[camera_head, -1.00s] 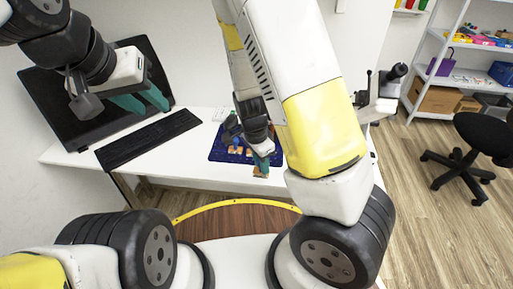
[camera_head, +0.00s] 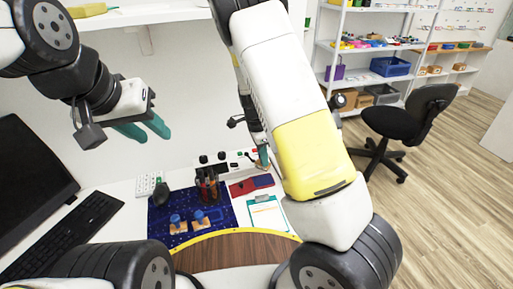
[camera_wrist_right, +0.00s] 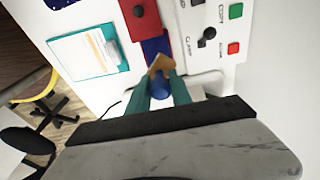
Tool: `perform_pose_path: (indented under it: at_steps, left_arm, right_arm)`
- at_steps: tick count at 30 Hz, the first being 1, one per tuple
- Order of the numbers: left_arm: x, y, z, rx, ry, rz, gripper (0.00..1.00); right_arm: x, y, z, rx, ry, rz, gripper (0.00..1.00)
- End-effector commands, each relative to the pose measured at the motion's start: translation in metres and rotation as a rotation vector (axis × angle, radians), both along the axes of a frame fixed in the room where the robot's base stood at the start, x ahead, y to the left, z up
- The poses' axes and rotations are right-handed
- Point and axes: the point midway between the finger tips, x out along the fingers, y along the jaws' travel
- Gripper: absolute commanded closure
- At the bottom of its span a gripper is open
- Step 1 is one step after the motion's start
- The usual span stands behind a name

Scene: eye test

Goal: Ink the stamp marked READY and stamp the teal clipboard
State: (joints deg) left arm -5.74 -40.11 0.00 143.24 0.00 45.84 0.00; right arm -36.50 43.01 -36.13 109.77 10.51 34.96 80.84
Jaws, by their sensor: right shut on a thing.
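My right gripper (camera_wrist_right: 160,92) is shut on a stamp with a blue knob (camera_wrist_right: 160,84) and a wooden base (camera_wrist_right: 162,65); its marking cannot be read. In the head view this gripper (camera_head: 262,158) is behind the ink pad. The ink pad has a red lid (camera_wrist_right: 141,18) and a dark blue pad (camera_wrist_right: 156,46), near the stamp in the wrist view; contact cannot be told. The teal clipboard (camera_head: 252,202) with white paper lies in front of the pad; it also shows in the wrist view (camera_wrist_right: 121,66). My left gripper (camera_head: 145,129) is open and empty, high at left.
Two other blue-knobbed stamps (camera_head: 175,221) (camera_head: 199,216) stand on a dark blue mat (camera_head: 222,218). Dark and red upright items (camera_head: 207,186) stand behind them. A white panel (camera_wrist_right: 217,45) with coloured buttons borders the pad. A keyboard (camera_head: 66,235) and monitor (camera_head: 30,170) are at left.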

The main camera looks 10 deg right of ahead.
Motion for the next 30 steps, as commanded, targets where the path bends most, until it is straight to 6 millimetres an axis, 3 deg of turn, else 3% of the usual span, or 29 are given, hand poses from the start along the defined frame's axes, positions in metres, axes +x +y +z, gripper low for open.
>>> perform_pose_path:
  at_steps: [15, 30]
  left_arm:
    - [0.0, 0.0, 0.0, 0.0, 0.0, 0.0, 0.65]
    - [0.0, 0.0, 0.0, 0.0, 0.0, 0.0, 0.65]
  right_arm:
    - [0.0, 0.0, -0.048, 0.0, 0.001, 0.0, 1.0]
    - [0.0, 0.0, -0.057, 0.0, -0.001, 0.0, 1.0]
